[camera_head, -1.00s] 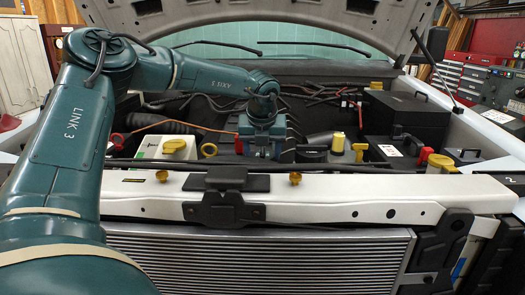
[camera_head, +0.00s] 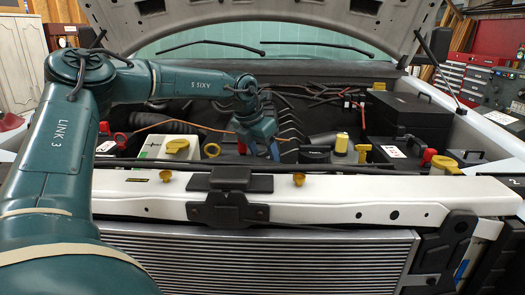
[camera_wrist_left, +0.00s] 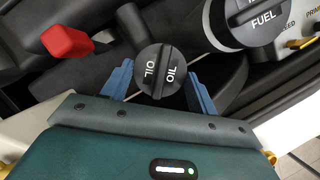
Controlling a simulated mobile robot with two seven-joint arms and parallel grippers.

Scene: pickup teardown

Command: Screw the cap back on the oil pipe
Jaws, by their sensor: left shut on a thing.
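My left gripper (camera_head: 270,152) reaches down into the engine bay, left of the engine's middle. In the left wrist view, its two blue fingers (camera_wrist_left: 160,88) stand on either side of a round black cap marked OIL (camera_wrist_left: 157,72), and the gripper is shut on it. The cap's top with its raised grip bar faces the camera. The oil pipe is hidden, so I cannot tell whether the cap sits on it. My right gripper is in neither view.
A black FUEL cap (camera_wrist_left: 254,16) and a red block (camera_wrist_left: 67,41) are close by in the wrist view. A white reservoir with a yellow cap (camera_head: 177,146) stands left, a black box (camera_head: 402,115) right. The white front crossbeam (camera_head: 340,188) lies before the bay.

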